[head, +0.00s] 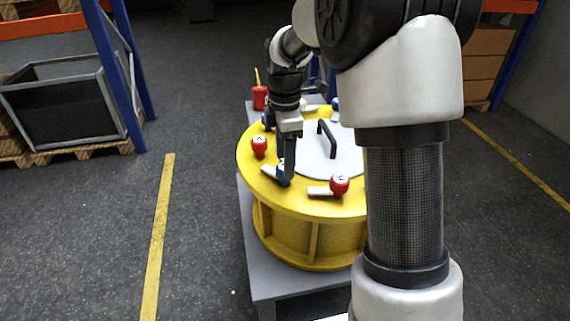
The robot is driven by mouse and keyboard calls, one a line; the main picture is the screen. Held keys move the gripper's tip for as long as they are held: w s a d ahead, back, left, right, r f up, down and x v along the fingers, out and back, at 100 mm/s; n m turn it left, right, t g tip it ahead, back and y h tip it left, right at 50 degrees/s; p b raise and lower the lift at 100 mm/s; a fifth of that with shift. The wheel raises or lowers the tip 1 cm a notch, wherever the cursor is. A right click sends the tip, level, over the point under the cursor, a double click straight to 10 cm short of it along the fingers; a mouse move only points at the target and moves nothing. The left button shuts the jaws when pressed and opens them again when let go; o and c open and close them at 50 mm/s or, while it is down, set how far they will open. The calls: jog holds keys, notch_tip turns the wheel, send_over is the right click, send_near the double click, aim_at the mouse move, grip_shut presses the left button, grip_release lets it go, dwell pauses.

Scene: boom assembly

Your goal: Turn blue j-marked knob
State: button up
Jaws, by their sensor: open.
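A blue knob (282,176) with a white lever sits near the front-left rim of the round yellow boom assembly (300,207). My gripper (289,174) points down right at this knob and hides part of it. The jaws are open, but they are seen edge-on, and I cannot tell whether they touch the knob or stand around it. The letter on this knob cannot be read. Other blue parts show at the back of the rim (335,103) and at its left (266,120), mostly hidden.
A red knob (259,146) stands to the left and another red knob (340,185) to the right, both close to my gripper. A black handle (327,138) rises from the grey lid. A red container (260,97) stands behind. My arm covers the assembly's right side.

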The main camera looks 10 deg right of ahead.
jog(key=shift+f, duration=0.8)
jog(key=c, duration=1)
jog(key=shift+c, duration=0.2)
